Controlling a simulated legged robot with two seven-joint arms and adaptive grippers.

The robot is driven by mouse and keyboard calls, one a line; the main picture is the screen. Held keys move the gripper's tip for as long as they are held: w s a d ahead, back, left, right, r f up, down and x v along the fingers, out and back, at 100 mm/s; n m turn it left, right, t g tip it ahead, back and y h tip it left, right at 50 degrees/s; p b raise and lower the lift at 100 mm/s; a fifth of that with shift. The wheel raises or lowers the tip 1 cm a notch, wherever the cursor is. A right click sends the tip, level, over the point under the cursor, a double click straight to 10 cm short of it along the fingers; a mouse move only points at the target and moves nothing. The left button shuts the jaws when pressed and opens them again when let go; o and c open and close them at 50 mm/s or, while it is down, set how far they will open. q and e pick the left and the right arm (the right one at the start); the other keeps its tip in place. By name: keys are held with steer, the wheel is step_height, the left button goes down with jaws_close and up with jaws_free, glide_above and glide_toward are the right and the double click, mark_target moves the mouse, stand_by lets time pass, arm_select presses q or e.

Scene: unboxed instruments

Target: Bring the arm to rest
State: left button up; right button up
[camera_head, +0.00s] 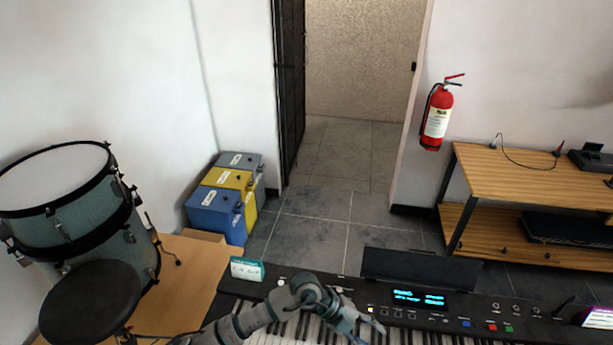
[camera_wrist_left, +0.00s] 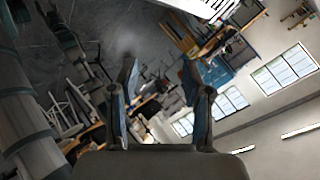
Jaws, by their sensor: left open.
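My left arm (camera_head: 250,318) comes in from the bottom, grey with teal bands, and bends over the keys of the black keyboard (camera_head: 440,318). My left gripper (camera_head: 366,328) hangs over the keys, pointing down and to the right. Its jaws are partly cut off by the frame's lower edge. In the left wrist view the two fingers of the left gripper (camera_wrist_left: 160,80) stand apart with nothing held between them. Whether the gripper touches the keys cannot be told. My right gripper is not in view.
A small teal-and-white box (camera_head: 247,268) stands at the keyboard's back left. A drum (camera_head: 75,210) and a black round seat (camera_head: 90,303) are at left. Blue, yellow and grey cases (camera_head: 217,212) stand by the wall. A wooden shelf (camera_head: 530,178) is at right. Floor behind the keyboard is clear.

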arm_select(q)
step_height(320, 180, up, 14)
steer(key=n+t+h, duration=0.5)
steer(key=h, duration=0.7)
steer(key=w+a+r+n+t+y, duration=0.1)
steer(key=w+a+n+t+y, duration=0.3)
steer(key=n+t, duration=0.35)
steer(key=w+a+n+t+y, duration=0.1)
steer(key=w+a+n+t, duration=0.3)
steer(key=a+n+t, duration=0.3)
steer(key=s+a+f+n+g+y, duration=0.2)
steer(key=a+f+n+y, duration=0.9)
steer(key=a+f+y, duration=0.65)
steer(key=s+a+f+g, duration=0.45)
steer(key=s+f, duration=0.35)
steer(key=s, duration=0.3)
steer(key=s+a+f+g, duration=0.4)
steer(key=s+f+g, duration=0.3)
steer(key=s, duration=0.4)
steer(key=s+f, duration=0.3)
steer(key=f, duration=2.5)
steer(key=s+a+f+g, duration=0.1)
steer(key=s+a+f, duration=0.2)
steer(key=s+f, duration=1.2)
steer(key=s, duration=0.2)
steer(key=shift+s+f+m+g, duration=0.15)
steer(key=shift+s+m+g, duration=0.15)
steer(key=shift+m+g, duration=0.1)
